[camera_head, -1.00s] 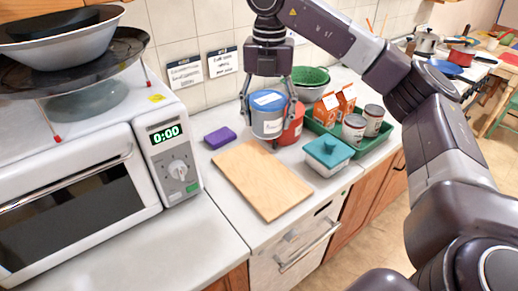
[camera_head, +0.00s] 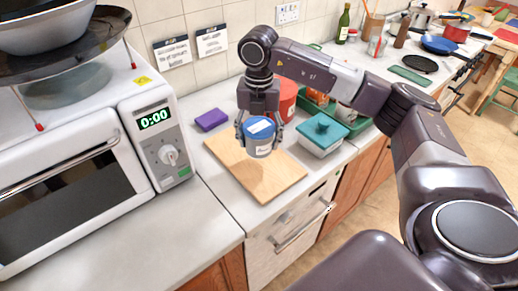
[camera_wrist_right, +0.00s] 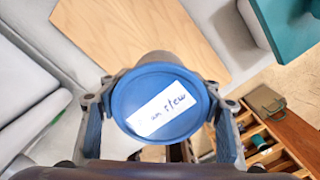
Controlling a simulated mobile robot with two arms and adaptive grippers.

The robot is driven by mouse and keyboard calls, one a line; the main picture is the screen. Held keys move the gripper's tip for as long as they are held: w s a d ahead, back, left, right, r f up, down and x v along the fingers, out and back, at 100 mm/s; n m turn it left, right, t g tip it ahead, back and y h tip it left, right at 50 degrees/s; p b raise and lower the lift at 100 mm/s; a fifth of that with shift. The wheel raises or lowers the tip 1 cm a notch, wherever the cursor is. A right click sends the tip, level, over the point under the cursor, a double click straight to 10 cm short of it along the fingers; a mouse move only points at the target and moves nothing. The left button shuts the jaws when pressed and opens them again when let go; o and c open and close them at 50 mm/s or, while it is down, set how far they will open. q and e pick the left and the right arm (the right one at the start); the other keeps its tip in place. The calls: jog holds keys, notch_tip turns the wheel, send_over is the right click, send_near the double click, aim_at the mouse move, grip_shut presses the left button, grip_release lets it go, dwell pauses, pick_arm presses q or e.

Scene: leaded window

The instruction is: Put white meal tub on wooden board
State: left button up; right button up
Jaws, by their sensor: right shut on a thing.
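A pale tub (camera_head: 260,151) with a blue lid and a white label is upright in my right gripper (camera_head: 259,138). The gripper's two fingers are shut on its sides. The wooden board (camera_head: 272,186) lies on the counter, and the tub shows over its middle to far right part. I cannot tell whether the tub's base touches the board. In the right wrist view the blue lid (camera_wrist_right: 160,103), its label ending in "stew", hides most of the tub, with the board (camera_wrist_right: 150,28) beyond. My left gripper is not in view.
A white container with a teal lid (camera_head: 322,131) stands close right of the board. A red tub (camera_head: 286,96) stands behind my gripper. A purple sponge (camera_head: 211,119) lies behind the board's left corner. The microwave (camera_head: 155,140) is at left. The counter in front is clear.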

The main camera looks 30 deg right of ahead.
aim_at(259, 151)
notch_tip(259, 151, down, 4)
jog(key=shift+w+f+p, duration=0.1)
jog(key=shift+f+p, duration=0.05)
jog(key=shift+p, duration=0.3)
jog(key=shift+f, duration=0.15)
jog(key=shift+f, duration=0.2)
jog(key=o, duration=1.6)
jog(key=shift+r, duration=0.15)
